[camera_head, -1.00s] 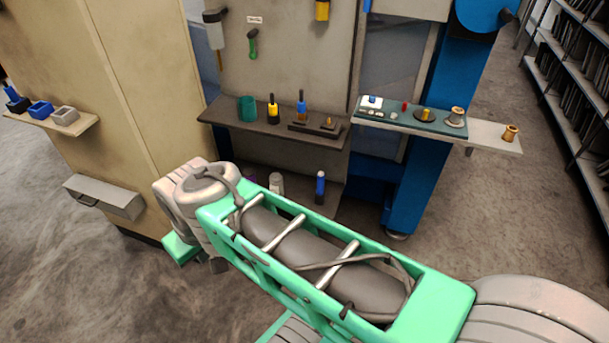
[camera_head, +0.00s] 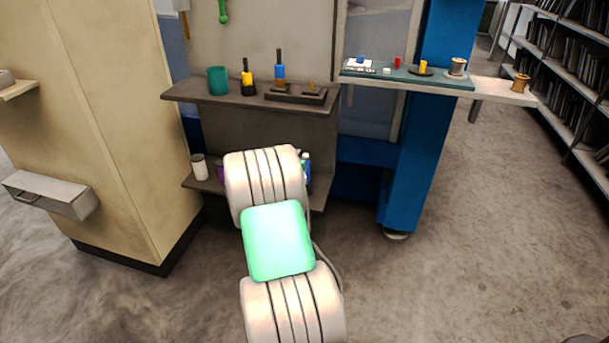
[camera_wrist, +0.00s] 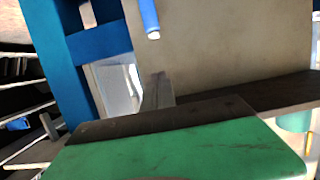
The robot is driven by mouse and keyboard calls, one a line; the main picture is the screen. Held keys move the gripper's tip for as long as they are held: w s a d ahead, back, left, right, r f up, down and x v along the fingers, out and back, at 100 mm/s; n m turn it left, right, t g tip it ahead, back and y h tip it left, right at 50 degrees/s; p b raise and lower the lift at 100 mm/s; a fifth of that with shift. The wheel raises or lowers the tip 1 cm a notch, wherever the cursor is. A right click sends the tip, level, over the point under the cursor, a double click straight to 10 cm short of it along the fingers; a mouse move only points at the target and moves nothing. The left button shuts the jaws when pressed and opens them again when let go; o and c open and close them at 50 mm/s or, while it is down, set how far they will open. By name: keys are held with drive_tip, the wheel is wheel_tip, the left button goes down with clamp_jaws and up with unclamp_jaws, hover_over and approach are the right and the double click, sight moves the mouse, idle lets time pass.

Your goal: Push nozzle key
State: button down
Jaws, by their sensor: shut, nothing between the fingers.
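I cannot pick out the nozzle key for certain. In the head view, a small white block with a blue top (camera_head: 360,62) sits at the left end of a teal mat (camera_head: 450,82), with small pale pieces beside it. These are too small to read as keys. My gripper (camera_wrist: 158,77) shows in the wrist view as a narrow grey tip beyond a dark plate and green body. It is shut and empty, pointing towards the bench panel, and I see it touching nothing. In the head view my arm hides it.
A dark shelf (camera_head: 190,93) bears a green cup (camera_head: 217,80) and upright tools. A red piece (camera_head: 397,62), a yellow piece (camera_head: 423,67) and spools stand along the mat side. A blue post (camera_head: 415,165) and a beige cabinet (camera_head: 105,120) flank the bench. Floor at right is clear.

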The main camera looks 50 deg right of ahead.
drive_tip(key=b, duration=0.2)
hover_over(304, 154)
drive_tip(key=s+a, duration=0.2)
wheel_tip(304, 154, down, 3)
wheel_tip(304, 154, down, 3)
drive_tip(key=shift+w+f+b, duration=0.1)
drive_tip(key=shift+f+b, duration=0.05)
drive_tip(key=shift+b, duration=0.4)
